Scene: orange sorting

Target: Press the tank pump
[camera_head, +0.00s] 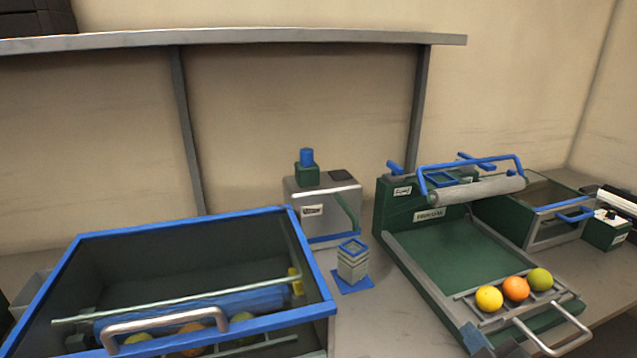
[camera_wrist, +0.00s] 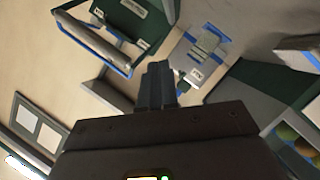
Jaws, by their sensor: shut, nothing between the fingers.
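The tank (camera_head: 331,205) is a grey box with a white label, standing on the counter between the open blue-rimmed bin and the green roller unit. Its pump (camera_head: 306,157) is a blue knob on a green collar at the tank's top left. The knob stands upright. In the wrist view, the labelled tank (camera_wrist: 196,73) appears beyond my fingers. I cannot make out the pump there. My gripper (camera_wrist: 160,68) is shut and empty, with its two fingers together. Its distance from the pump is unclear, and I cannot clearly make it out in the head view.
A small striped stack (camera_head: 352,263) on a blue mat stands in front of the tank. The blue-rimmed bin (camera_head: 189,225) is at left. The green roller unit (camera_head: 446,252) at right holds three fruits (camera_head: 516,289) near its front handle. A grey shelf (camera_head: 250,37) runs above and behind.

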